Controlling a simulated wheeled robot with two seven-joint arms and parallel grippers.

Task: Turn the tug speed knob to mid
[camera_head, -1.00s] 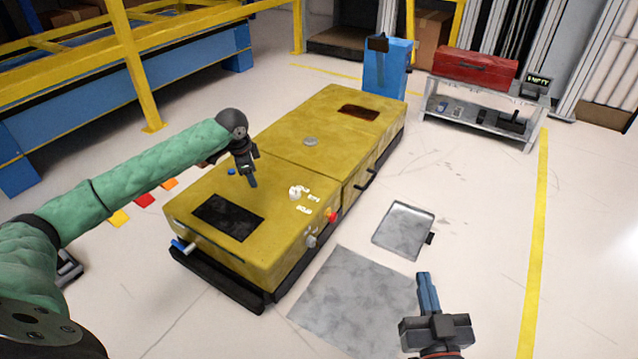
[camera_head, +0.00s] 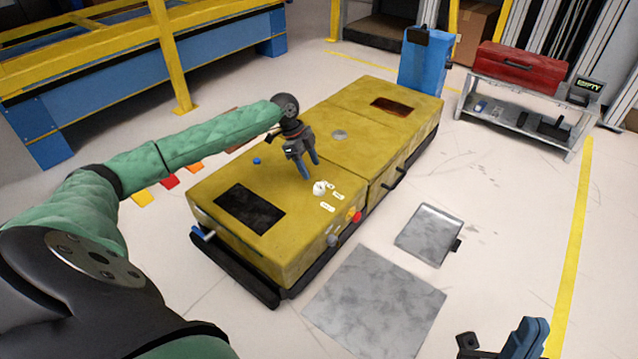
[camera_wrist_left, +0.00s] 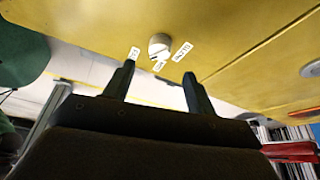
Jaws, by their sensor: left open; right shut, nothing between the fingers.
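The white tug speed knob (camera_head: 319,187) stands on top of the yellow tug (camera_head: 290,235), with several small white labels (camera_head: 328,207) around it. In the left wrist view the knob (camera_wrist_left: 159,44) sits just beyond and between my fingertips, with labels (camera_wrist_left: 182,52) close by; their text is too small to read surely. My left gripper (camera_head: 309,172) is open, pointing down, a little above and behind the knob, apart from it. My right gripper (camera_head: 500,345) is shut and empty at the bottom right edge, partly cut off.
A red button (camera_head: 355,216) and a grey knob (camera_head: 332,240) are on the tug's near side edge. A dark panel (camera_head: 250,209) and a blue button (camera_head: 257,161) are on its top. A metal tray (camera_head: 428,234) lies on the floor to the right.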

